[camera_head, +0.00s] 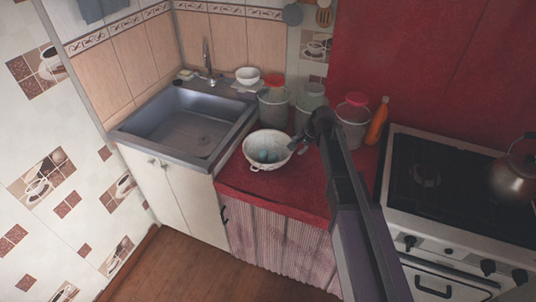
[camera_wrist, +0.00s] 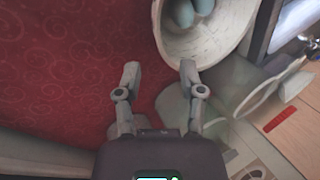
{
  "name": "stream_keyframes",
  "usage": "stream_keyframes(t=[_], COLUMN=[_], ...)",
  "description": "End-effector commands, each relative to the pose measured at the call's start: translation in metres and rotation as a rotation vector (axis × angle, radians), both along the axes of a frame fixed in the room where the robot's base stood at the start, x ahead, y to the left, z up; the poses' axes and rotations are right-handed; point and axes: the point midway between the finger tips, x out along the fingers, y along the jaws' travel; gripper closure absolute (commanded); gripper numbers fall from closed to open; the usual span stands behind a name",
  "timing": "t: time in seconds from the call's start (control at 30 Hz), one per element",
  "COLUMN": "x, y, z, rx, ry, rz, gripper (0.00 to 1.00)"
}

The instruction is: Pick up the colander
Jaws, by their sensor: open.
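The colander (camera_head: 257,165) is a white bowl on the red oilcloth counter, close to the sink, with small bluish egg-like things (camera_head: 268,155) inside. In the wrist view the colander (camera_wrist: 215,48) fills the top right of centre, partly cut off by the picture edge. My gripper (camera_head: 302,141) is just right of the colander in the head view. In the wrist view my gripper (camera_wrist: 160,70) is open, with nothing between its fingers. Its right fingertip shows close to the colander's rim; I cannot tell whether they touch.
The metal sink (camera_head: 190,132) is left of the colander, with a white bowl (camera_head: 248,75) behind it. Jars (camera_head: 274,106) and an orange bottle (camera_head: 377,122) stand along the back. A stove (camera_head: 440,185) with a kettle (camera_head: 515,180) is at right. Red counter (camera_head: 280,195) in front is clear.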

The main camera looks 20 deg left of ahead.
Motion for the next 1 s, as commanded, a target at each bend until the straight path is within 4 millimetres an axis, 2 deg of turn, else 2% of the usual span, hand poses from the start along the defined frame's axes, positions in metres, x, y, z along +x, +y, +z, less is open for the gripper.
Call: stream_keyframes(t=[1.0], x=[0.013], y=[0.033], z=[-0.073], rx=[0.0], ry=[0.0], rz=[0.002], gripper=[0.49])
